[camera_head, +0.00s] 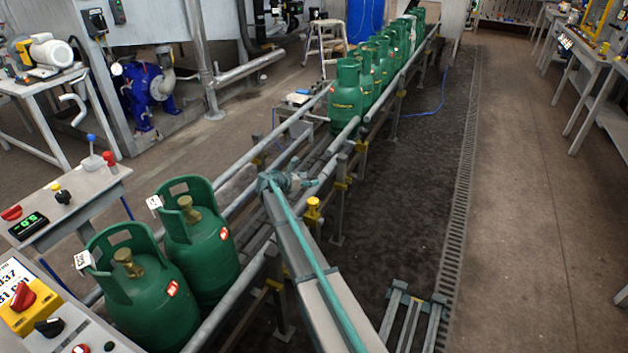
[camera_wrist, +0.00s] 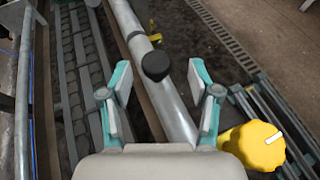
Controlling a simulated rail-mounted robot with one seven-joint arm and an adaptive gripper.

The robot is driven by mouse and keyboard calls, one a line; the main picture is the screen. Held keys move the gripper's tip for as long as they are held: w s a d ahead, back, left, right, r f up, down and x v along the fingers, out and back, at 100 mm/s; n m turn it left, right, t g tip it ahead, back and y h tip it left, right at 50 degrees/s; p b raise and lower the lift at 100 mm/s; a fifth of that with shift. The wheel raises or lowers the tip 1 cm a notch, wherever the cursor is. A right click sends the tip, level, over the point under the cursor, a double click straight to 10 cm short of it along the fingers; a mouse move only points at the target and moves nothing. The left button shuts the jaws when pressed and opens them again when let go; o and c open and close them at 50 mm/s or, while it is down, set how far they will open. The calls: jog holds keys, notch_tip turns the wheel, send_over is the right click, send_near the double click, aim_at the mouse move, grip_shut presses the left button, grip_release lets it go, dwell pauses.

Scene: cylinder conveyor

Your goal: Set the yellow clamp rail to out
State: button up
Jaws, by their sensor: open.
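A yellow knob (camera_wrist: 252,148) with a white mark shows at the lower right of the wrist view, outside my right finger. In the head view, a yellow fitting (camera_head: 313,212) stands on a post at the conveyor's right side, just right of my gripper (camera_head: 292,184). My gripper (camera_wrist: 159,84) is open with nothing held. A black round knob (camera_wrist: 155,66) shows between and beyond its fingertips, in front of the grey conveyor rail (camera_wrist: 176,118). I cannot tell from these views which part is the clamp rail itself or how it is set.
Two green gas cylinders (camera_head: 198,243) stand on the near conveyor, and several more (camera_head: 346,98) line its far end. A control panel (camera_head: 60,310) is at the lower left. A metal rack (camera_head: 411,318) lies right of my arm. The floor (camera_head: 520,200) farther right is clear.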

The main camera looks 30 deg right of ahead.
jog(key=v, duration=0.7)
jog(key=shift+s+a, duration=0.25)
jog(key=shift+a, duration=0.05)
jog(key=shift+r, duration=0.15)
